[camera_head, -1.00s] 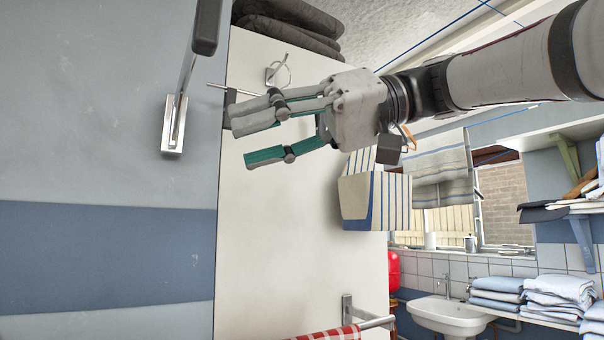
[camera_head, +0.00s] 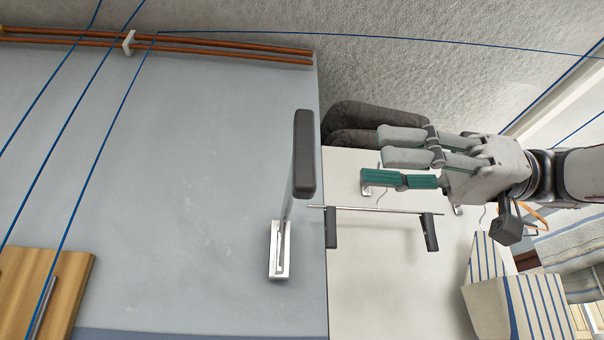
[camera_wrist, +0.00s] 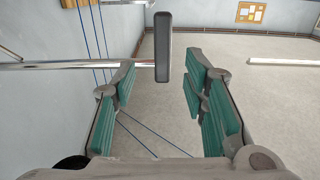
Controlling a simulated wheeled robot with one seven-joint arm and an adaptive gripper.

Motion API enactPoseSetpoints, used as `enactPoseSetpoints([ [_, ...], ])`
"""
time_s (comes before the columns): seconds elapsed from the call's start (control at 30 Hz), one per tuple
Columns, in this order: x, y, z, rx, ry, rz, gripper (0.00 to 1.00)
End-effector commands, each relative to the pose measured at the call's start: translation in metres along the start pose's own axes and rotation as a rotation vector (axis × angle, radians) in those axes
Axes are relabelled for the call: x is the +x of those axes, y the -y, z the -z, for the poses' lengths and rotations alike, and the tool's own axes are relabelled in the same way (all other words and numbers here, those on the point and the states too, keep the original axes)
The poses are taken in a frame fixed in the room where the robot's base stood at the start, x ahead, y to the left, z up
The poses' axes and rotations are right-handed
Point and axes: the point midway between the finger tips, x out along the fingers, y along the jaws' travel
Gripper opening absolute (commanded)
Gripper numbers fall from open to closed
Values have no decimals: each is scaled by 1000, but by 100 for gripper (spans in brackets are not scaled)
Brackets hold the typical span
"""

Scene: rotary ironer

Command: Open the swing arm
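The swing arm is a metal bar on a bright wall plate (camera_head: 280,250), with a long dark end piece (camera_head: 304,155) standing out from the grey wall. In the wrist view its chrome rod (camera_wrist: 90,65) runs in from the left to the dark end piece (camera_wrist: 163,47), which shows in the gap beyond my fingertips. My gripper (camera_head: 378,157) is to the right of the end piece in the head view, with its fingers pointing left towards it. In the wrist view my gripper (camera_wrist: 163,82) has its green-padded fingers apart and holds nothing. I see no contact with the swing arm.
A thin rail (camera_head: 380,210) with dark ends sits on the white panel (camera_head: 370,290) below my gripper. Dark folded cloth (camera_head: 372,118) lies behind the fingers. A striped box-like thing (camera_head: 510,300) is at lower right. Blue lines and copper pipes (camera_head: 200,48) run above.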

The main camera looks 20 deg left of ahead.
Motion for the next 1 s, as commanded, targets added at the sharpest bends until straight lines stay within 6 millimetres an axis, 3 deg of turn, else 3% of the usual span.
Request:
enactPoseSetpoints([
  [0.33, 20, 6, 4, -1, -2, 3, 40],
  [0.7, 79, 4, 1, -2, -2, 3, 40],
  [1.0, 99, 4, 0, -3, -1, 0, 40],
])
